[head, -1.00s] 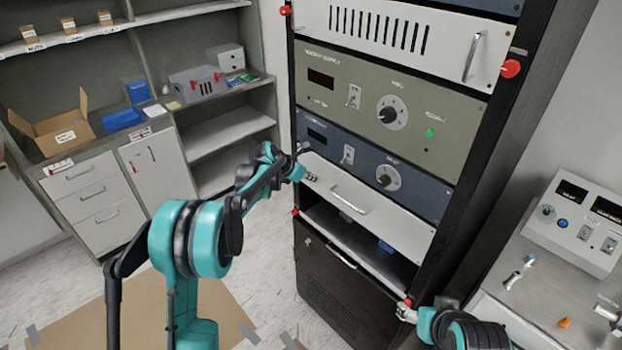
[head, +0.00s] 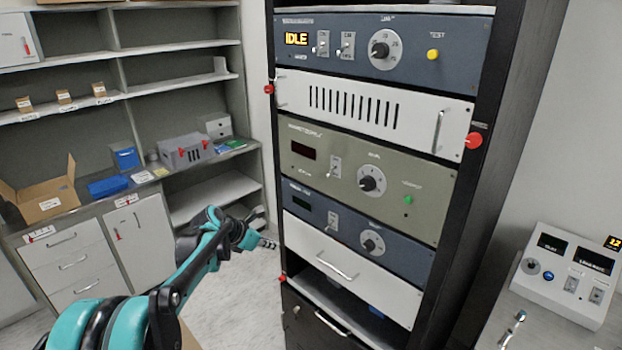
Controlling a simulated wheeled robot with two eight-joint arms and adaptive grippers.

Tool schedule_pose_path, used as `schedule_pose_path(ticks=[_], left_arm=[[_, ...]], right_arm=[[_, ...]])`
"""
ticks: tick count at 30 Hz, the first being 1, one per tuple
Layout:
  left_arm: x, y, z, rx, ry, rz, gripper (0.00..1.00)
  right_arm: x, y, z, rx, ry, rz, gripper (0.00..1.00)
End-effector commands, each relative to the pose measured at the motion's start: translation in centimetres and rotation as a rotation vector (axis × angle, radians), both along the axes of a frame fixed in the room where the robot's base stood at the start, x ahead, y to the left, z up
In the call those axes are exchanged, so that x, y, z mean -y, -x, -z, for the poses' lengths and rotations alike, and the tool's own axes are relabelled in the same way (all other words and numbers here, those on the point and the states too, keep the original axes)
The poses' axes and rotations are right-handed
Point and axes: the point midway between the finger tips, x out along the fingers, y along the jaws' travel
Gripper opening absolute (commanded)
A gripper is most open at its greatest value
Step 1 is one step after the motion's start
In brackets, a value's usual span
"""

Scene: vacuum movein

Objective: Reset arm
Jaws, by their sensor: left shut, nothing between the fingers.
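My left arm comes in from the lower left in teal and black. Its gripper (head: 268,243) is shut and empty, beside the left edge of the equipment rack (head: 497,130) in the picture. It appears level with the white drawer panel (head: 330,250), and no contact with the rack is visible. My right gripper is out of view.
The rack holds a top panel (head: 455,35) reading IDLE, a vented white panel (head: 400,110) and knobbed panels. Shelving with a cardboard box (head: 45,203) and a grey toolbox (head: 185,152) stands left. A control console (head: 560,290) sits right.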

Motion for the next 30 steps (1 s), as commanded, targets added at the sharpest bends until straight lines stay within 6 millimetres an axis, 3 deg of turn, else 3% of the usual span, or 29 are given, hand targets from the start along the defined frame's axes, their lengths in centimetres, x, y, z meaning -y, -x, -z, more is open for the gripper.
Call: schedule_pose_path(ticks=[5, 13, 21, 25, 30], left_arm=[[1.2, 4.6, -0.8, 0.098, -0.21, 0.193, 0.0], [2.8, 17.1, -0.4, 0.327, -0.774, 0.766, 0.0], [2.5, 29.1, 4.2, 0.492, -1.299, 1.413, 0.0], [1.9, 33.1, 6.9, 0.536, -1.486, 1.681, 0.0], [1.4, 35.7, 9.0, 0.56, -1.616, 1.892, 0.0]], right_arm=[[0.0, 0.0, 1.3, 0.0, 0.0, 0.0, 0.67], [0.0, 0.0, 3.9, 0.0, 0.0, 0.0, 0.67], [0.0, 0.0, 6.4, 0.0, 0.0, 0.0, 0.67], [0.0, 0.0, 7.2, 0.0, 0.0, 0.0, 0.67], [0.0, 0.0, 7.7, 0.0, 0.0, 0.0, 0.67]])
